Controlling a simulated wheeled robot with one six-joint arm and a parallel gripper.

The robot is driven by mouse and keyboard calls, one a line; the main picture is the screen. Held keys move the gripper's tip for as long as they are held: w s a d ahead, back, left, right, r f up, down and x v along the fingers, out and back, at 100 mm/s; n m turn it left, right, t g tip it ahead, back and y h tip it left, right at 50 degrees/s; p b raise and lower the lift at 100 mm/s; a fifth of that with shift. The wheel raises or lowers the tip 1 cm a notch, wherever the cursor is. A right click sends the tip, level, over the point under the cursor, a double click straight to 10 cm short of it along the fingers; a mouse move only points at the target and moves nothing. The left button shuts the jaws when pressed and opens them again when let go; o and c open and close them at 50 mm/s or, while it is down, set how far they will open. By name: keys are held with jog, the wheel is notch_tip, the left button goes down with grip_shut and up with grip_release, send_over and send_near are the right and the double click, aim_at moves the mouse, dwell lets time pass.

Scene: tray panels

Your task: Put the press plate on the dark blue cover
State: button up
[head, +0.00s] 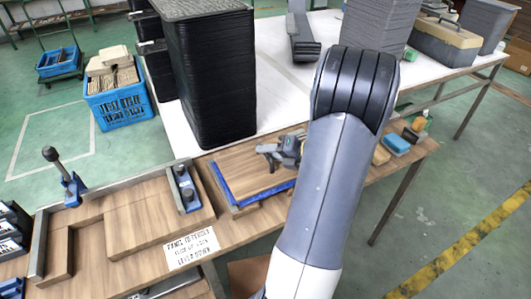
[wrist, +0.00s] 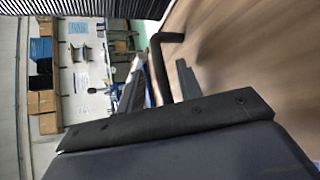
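The press plate looks like a flat wooden board (head: 245,168) in the middle of the head view. The dark blue cover (head: 267,192) shows as a blue strip below the board's left and front edges; the board hides the rest. I cannot tell whether the two touch. My gripper (head: 272,152) is at the board's right side. In the wrist view, a bent black handle (wrist: 158,68) stands out from a wooden surface (wrist: 250,50). My gripper (wrist: 160,90) has a finger on either side of this handle, with gaps showing, so it looks open.
A tall stack of black trays (head: 212,80) stands behind the board on a white table (head: 275,105). A wooden fixture (head: 125,225) with a lever is at left. A blue block (head: 396,144) lies to the right of my arm. A printed label (head: 190,248) is at the front.

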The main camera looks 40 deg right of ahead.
jog(key=v, duration=1)
jog(key=shift+s+d+r+p, duration=0.2)
jog(key=shift+s+p, duration=0.05)
jog(key=shift+p, duration=0.15)
